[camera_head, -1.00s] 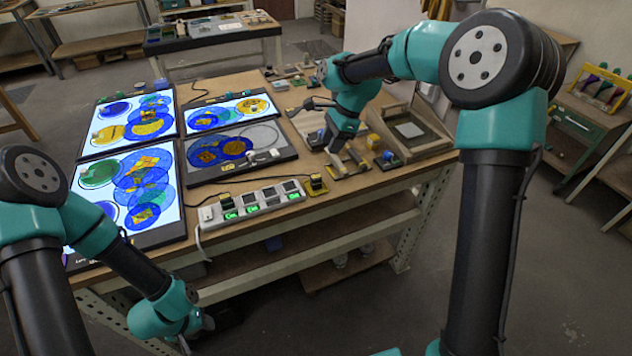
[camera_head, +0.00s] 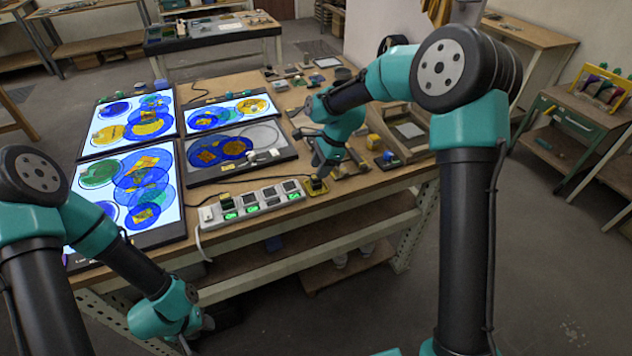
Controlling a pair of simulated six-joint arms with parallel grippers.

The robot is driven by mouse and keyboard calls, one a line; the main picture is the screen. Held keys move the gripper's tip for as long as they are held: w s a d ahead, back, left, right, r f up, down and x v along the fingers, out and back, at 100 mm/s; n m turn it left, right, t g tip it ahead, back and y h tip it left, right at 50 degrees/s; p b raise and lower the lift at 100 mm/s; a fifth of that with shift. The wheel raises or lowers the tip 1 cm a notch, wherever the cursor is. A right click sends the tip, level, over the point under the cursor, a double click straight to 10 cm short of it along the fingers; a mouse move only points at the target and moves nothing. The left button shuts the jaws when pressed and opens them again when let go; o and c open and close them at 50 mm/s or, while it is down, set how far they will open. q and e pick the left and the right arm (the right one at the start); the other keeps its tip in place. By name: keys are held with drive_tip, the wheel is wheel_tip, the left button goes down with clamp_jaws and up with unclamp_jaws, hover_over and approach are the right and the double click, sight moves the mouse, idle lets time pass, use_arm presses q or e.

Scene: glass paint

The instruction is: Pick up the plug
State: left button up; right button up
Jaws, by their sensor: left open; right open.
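A small dark plug (camera_head: 316,187) stands on a yellow base (camera_head: 318,191) at the table's front edge, just right of the white power strip (camera_head: 262,202). My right gripper (camera_head: 320,175) points down directly above the plug, close to it. Its jaws are open, and they partly hide the plug. I cannot tell whether they touch it. Another dark plug (camera_head: 226,201) sits at the strip's left part. My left gripper (camera_head: 207,322) is open and empty, low in front of the table's front edge, away from the plugs.
Lit panels (camera_head: 145,185) with blue and yellow discs fill the table's left side. A dark panel (camera_head: 235,152) lies behind the strip. A wooden tray (camera_head: 425,142) and small blocks (camera_head: 388,160) stand to the right. A white cable (camera_head: 198,240) hangs over the front edge.

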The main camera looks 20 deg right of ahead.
drive_tip(key=x, duration=0.5)
drive_tip(key=shift+d+f, duration=0.1)
drive_tip(key=shift+d, duration=0.2)
drive_tip(key=c, duration=0.6)
drive_tip(key=shift+r, duration=0.45)
wheel_tip(320, 180, up, 3)
drive_tip(key=shift+f, duration=0.1)
drive_tip(key=s+a, duration=0.1)
drive_tip(key=s, duration=0.4)
drive_tip(key=s+a+r, duration=0.1)
drive_tip(key=s+a, duration=0.1)
drive_tip(key=s, duration=0.3)
drive_tip(key=s+a, duration=0.1)
drive_tip(key=s, duration=0.4)
drive_tip(key=shift+s+a+r, duration=0.2)
